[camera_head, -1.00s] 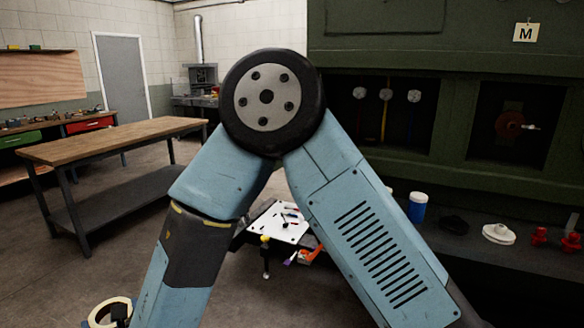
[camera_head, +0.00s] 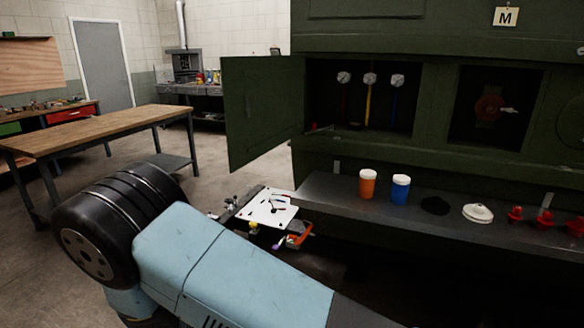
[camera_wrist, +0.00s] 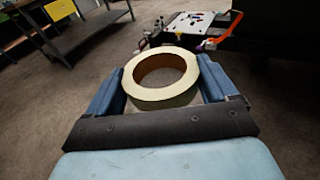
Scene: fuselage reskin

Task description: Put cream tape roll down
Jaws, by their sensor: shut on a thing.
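The cream tape roll (camera_wrist: 161,97) is a pale ring with a brown inner core. In the wrist view it sits between the two blue fingers of my gripper (camera_wrist: 160,84), which is shut on its outer sides. The roll is held above the grey floor. In the head view my gripper and the roll are out of sight; only my blue arm shows.
A small cart with a white top (camera_head: 268,208) stands ahead, with tools and an orange item (camera_head: 300,236) at its edge. A wooden-topped bench (camera_head: 100,130) is at left. A dark ledge (camera_head: 325,192) carries an orange jar (camera_head: 367,184), a blue jar (camera_head: 401,188) and red parts.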

